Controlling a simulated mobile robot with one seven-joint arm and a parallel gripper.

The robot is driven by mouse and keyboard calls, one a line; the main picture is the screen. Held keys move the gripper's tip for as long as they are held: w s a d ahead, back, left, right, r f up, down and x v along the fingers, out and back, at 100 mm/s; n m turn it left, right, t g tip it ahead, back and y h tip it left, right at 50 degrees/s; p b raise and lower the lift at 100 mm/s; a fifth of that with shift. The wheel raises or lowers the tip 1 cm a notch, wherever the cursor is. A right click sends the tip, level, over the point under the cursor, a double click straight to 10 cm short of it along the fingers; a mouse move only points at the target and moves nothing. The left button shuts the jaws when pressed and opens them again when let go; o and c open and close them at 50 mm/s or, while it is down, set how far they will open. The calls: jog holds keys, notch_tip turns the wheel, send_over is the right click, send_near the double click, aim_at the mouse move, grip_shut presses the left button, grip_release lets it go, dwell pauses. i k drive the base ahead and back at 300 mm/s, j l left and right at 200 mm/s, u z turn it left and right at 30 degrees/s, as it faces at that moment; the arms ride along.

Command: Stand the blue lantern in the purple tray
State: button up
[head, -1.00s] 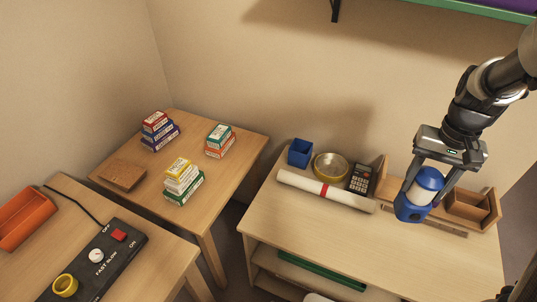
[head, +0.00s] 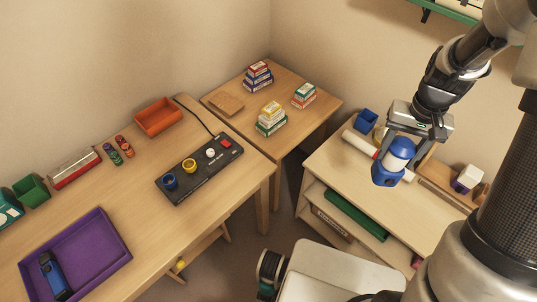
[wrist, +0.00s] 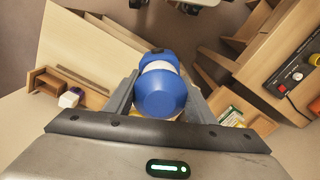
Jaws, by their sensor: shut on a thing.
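The blue lantern (head: 392,163) has a blue base, a pale middle and a blue cap. My gripper (head: 396,142) is shut on it and holds it roughly upright, in front of the right-hand desk in the head view. In the wrist view the lantern's blue top (wrist: 161,92) sits between the two fingers (wrist: 160,100). The purple tray (head: 108,243) lies on the left desk, at the lower left of the head view. A dark blue object (head: 54,277) lies in the tray's left part. The rest of the tray is empty.
Stacked boxes (head: 271,118) stand on the corner table. A white roll (head: 360,143) lies on the right-hand desk.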

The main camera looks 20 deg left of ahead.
aim_at(95, 250)
jog(key=k+j+u, duration=0.25)
jog(key=u, duration=0.2)
jog(key=k+j+u, duration=0.2)
jog(key=j+u, duration=0.15)
jog(key=u, duration=0.15)
jog(key=j+u, duration=0.45)
jog(key=i+j+u, duration=0.15)
jog(key=u, duration=0.25)
jog(key=i+j+u, duration=0.2)
jog(key=u, duration=0.25)
jog(key=j, duration=0.15)
